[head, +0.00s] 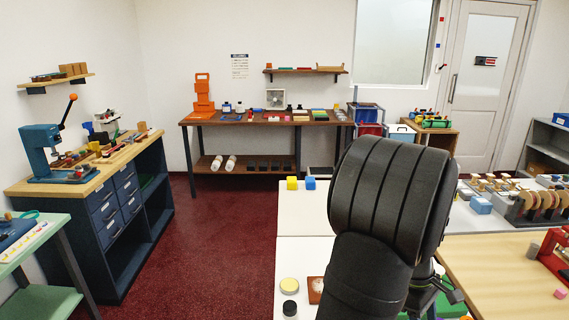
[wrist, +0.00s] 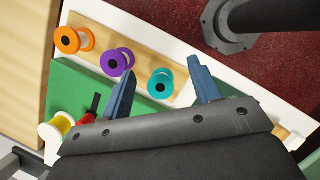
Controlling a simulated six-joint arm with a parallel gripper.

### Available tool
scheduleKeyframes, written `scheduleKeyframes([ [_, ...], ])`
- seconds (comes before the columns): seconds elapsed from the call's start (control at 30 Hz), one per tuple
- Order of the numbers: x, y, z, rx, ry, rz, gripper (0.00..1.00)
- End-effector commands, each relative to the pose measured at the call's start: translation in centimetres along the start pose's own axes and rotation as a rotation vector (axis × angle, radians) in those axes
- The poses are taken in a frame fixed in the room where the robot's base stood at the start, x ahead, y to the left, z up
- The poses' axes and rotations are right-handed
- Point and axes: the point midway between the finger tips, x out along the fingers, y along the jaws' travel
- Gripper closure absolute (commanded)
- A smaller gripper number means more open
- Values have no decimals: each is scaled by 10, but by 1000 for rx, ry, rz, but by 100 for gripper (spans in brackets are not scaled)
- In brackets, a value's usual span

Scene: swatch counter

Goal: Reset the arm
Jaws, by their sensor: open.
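My arm rises large and dark in front of the head camera. My gripper (head: 445,290) shows only in part there, low behind the arm's big wrist joint. In the wrist view my gripper (wrist: 162,80) has its two blue-grey fingers well apart. No object is held between them. A teal spool (wrist: 160,83) shows beyond the gap, close to the left finger in the picture. A purple spool (wrist: 117,62) and an orange spool (wrist: 74,40) lie further left on a wooden strip (wrist: 135,45).
A dark round base (wrist: 232,28) stands at the top right of the wrist view. Yellow (head: 292,183) and blue (head: 310,183) blocks sit on the white counter. Red floor (head: 215,235) is open to the left.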

Motion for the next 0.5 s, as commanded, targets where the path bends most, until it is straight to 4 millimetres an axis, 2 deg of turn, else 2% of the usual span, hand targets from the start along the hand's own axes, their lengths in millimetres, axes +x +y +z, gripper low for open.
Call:
scheduleKeyframes([
  [0.5, -23, -34, 97, 4, 0, 2, 43],
])
